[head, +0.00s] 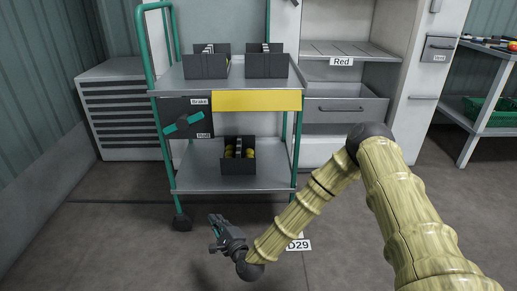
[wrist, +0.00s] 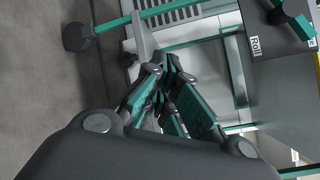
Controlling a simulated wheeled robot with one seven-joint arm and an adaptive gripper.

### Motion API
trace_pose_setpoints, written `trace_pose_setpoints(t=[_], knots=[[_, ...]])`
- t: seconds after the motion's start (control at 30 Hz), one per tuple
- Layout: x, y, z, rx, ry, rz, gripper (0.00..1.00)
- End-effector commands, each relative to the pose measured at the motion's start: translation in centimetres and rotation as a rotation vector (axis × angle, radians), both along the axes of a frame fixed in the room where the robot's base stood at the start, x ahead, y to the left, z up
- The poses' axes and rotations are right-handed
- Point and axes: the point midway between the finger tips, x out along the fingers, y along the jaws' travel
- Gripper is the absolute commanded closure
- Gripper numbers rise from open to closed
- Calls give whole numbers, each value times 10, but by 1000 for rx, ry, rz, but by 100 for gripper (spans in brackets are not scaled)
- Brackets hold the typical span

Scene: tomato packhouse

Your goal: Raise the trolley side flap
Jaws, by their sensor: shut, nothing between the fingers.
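The trolley (head: 230,183) has a teal tube frame and grey shelves, and stands ahead in the head view. A yellow panel (head: 257,100), which looks like the side flap, hangs flat below the front edge of the top shelf. Left of it, a dark plate carries a teal lever (head: 183,124) between the labels Brake and Roll. My gripper (head: 215,231) is shut and empty, low over the floor in front of the trolley's lower left. In the wrist view its fingers (wrist: 165,68) come together, with the trolley frame and the Roll label beyond.
Two dark bins (head: 206,66) (head: 267,65) stand on the top shelf, and a third bin (head: 238,155) with yellow items stands on the lower shelf. A caster (head: 181,222) is close to my gripper. A slatted cabinet (head: 122,110) stands left; the floor in front is mostly clear.

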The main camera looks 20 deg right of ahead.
Motion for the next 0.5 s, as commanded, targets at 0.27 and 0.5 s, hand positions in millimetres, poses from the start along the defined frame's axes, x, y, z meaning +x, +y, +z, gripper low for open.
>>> trace_pose_setpoints(t=[0.27, 0.5], knots=[[93, -105, 133, 624, -385, -176, 100], [112, -177, 200, 921, -624, -171, 100]])
